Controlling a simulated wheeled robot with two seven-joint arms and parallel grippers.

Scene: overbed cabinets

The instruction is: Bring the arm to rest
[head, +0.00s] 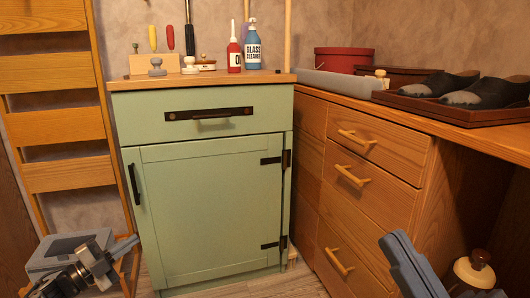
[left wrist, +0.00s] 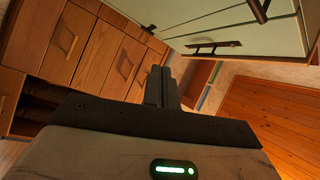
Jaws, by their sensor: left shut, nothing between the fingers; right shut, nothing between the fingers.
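My left arm's gripper (head: 122,246) is low at the left in the head view, in front of the wooden ladder and left of the green cabinet. In the left wrist view its two dark fingers (left wrist: 162,88) are together with nothing between them. They touch nothing that I can see. A blue-grey part of my right arm (head: 408,266) shows at the lower right of the head view, in front of the wooden drawers. The fingers of my right gripper do not show.
The green cabinet (head: 212,205) has its drawer and door shut. Wooden drawers (head: 345,180) stand shut at its right, under a counter with a slipper tray (head: 470,113). A ladder (head: 60,125) leans at the left. Bottles (head: 253,48) stand on the cabinet top.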

